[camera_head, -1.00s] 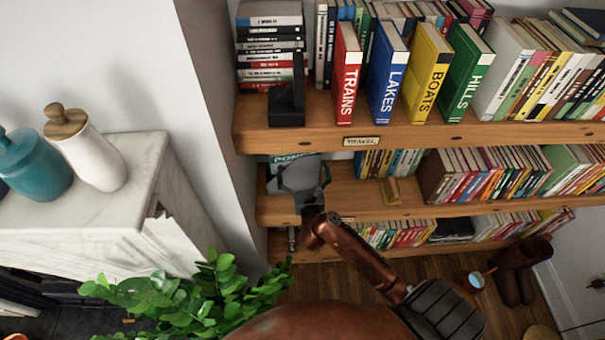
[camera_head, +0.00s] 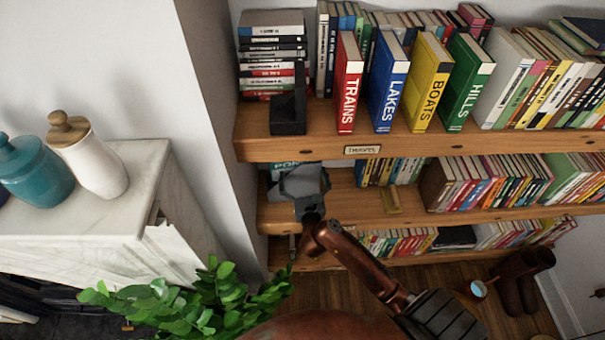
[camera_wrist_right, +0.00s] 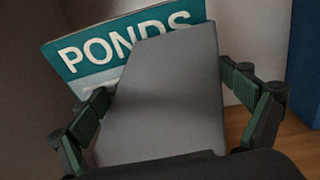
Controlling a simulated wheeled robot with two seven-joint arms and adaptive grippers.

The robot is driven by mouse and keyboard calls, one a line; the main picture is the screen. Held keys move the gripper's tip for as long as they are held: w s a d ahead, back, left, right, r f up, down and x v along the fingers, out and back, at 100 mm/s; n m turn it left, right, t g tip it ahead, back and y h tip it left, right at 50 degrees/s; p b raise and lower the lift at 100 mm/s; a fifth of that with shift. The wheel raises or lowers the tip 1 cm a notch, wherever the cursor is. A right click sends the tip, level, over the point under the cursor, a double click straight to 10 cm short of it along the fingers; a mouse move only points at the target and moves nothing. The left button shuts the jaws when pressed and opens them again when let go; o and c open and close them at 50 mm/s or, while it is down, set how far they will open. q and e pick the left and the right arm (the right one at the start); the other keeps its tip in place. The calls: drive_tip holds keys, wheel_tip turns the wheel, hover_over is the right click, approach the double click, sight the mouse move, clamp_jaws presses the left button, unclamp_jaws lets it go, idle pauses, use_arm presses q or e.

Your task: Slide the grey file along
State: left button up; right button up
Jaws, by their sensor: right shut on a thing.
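The grey file (camera_wrist_right: 160,95) stands between the fingers of my right gripper (camera_wrist_right: 165,80) in the right wrist view. A finger touches each side of it. Behind it is a teal book marked PONDS (camera_wrist_right: 100,50), partly covered by the file. My left gripper is not in view.
Above on the top shelf (camera_head: 400,145) stand a black bookend (camera_head: 288,118) and the TRAINS (camera_head: 347,85), LAKES (camera_head: 387,85), BOATS (camera_head: 425,80) and HILLS (camera_head: 465,85) books. A wall (camera_head: 215,120) is close on the left. A plant (camera_head: 200,305) is below.

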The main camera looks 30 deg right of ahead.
drive_tip(key=shift+a, duration=0.1)
drive_tip(key=shift+s+a+p, duration=0.35)
drive_tip(key=shift+s+p, duration=0.05)
drive_tip(key=shift+s, duration=0.05)
drive_tip(key=shift+p+v, duration=0.35)
drive_tip(key=shift+v, duration=0.6)
drive_tip(key=shift+f, duration=0.1)
drive_tip(key=o, duration=1)
drive_tip(key=shift+a, duration=0.1)
drive_tip(key=shift+c, duration=0.2)
drive_tip(key=shift+o, duration=0.3)
drive_tip(key=shift+w, duration=0.1)
